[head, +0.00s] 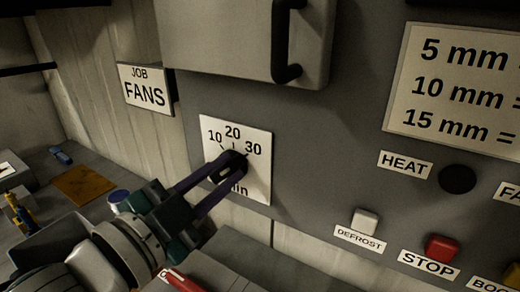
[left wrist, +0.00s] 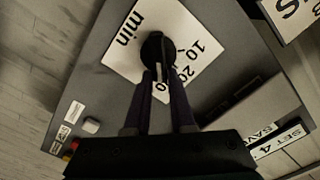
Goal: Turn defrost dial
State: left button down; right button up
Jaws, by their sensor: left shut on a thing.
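The defrost dial (head: 232,166) is a black round knob on a white square plate (head: 262,180) marked 10, 20, 30 and min. The plate is on a dark grey panel. My left gripper (head: 226,170) reaches in from the lower left, and its two long dark fingers are shut on the knob. The left wrist view shows the black knob (left wrist: 156,46) with the fingertips (left wrist: 160,75) at it. The fingers cover part of the plate, so the exact pointer setting is hard to read. My right gripper is not in view.
A white DEFROST button (head: 365,222), a red STOP button (head: 441,249) and a black round HEAT part (head: 458,179) are on the panel to the right. A door with a black handle (head: 288,45) is above. A JOB FANS sign (head: 146,88) is at left.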

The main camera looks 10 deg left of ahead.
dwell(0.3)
pick_arm(q)
jog(key=c, duration=0.8)
grip_release()
jog(key=shift+o, duration=0.2)
jog(key=b+v, duration=0.1)
jog(key=v, duration=0.9)
jog(key=shift+a, duration=0.1)
